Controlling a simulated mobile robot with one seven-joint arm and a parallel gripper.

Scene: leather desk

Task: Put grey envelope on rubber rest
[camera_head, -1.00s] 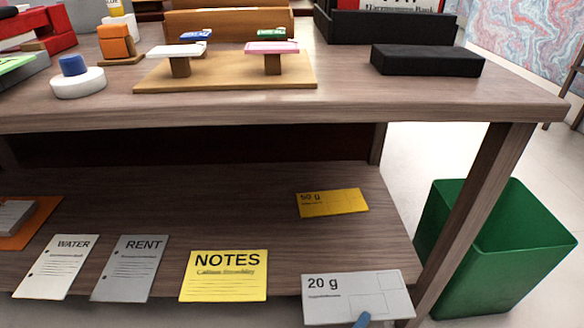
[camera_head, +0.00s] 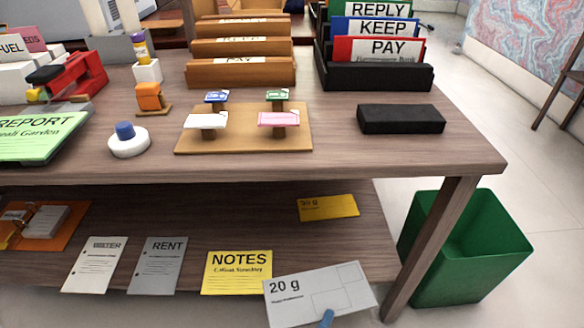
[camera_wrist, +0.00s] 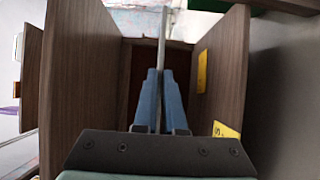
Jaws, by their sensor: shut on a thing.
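The grey envelope (camera_head: 340,277), marked "20 g", is in front of the lower shelf at the bottom of the head view, slightly tilted. My gripper (camera_head: 327,318) shows there only as a blue fingertip at its lower edge. In the wrist view my gripper's blue fingers (camera_wrist: 160,78) are shut on the envelope (camera_wrist: 163,35), seen edge-on as a thin upright strip. The black flat block (camera_head: 400,119), which looks like the rubber rest, lies on the desk top at the right. Its top is bare.
The desk top (camera_head: 340,160) overhangs the lower shelf (camera_head: 150,225). A yellow envelope (camera_head: 328,208) and a notes pad (camera_head: 236,272) lie on the shelf. A stamp stand (camera_head: 243,140) is left of the black block, a black file rack (camera_head: 375,76) behind it. A green bin (camera_head: 455,250) stands right.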

